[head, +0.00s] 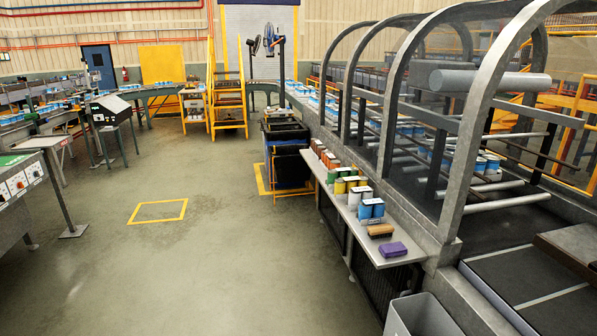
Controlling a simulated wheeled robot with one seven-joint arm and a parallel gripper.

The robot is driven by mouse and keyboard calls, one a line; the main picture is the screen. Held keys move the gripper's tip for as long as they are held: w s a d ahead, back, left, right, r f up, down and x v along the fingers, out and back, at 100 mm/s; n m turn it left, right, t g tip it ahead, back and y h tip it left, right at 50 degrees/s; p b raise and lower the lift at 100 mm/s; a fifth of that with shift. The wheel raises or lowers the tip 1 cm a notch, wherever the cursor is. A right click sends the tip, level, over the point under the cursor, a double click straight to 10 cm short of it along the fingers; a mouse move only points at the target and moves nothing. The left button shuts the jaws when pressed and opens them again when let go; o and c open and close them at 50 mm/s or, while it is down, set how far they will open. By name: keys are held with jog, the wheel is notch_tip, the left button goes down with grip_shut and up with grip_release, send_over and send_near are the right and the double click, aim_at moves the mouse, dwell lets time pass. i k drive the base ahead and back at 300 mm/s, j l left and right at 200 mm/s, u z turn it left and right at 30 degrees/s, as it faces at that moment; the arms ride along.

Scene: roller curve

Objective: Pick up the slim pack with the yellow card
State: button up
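A small pack with a yellow front (341,186) stands in a row of packs on a narrow grey shelf (372,262) along the right-hand conveyor. It is about mid-row and small in the head view; I cannot make out its card clearly. A white pack (360,196) and a blue pack (371,210) stand on its near side. Packs with orange and green fronts (328,163) stand on its far side. My gripper is not in view.
A brown brush (380,230) and a purple block (393,249) lie at the shelf's near end. A grey bin (420,315) stands below it. Metal hoops (466,150) rise behind the shelf. Dark crates (287,150) stand beyond its far end. The floor (200,260) to the left is open.

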aim_at(342, 185)
jog(key=i, duration=2.7)
jog(key=i+l+u, duration=0.1)
jog(key=i, duration=1.25)
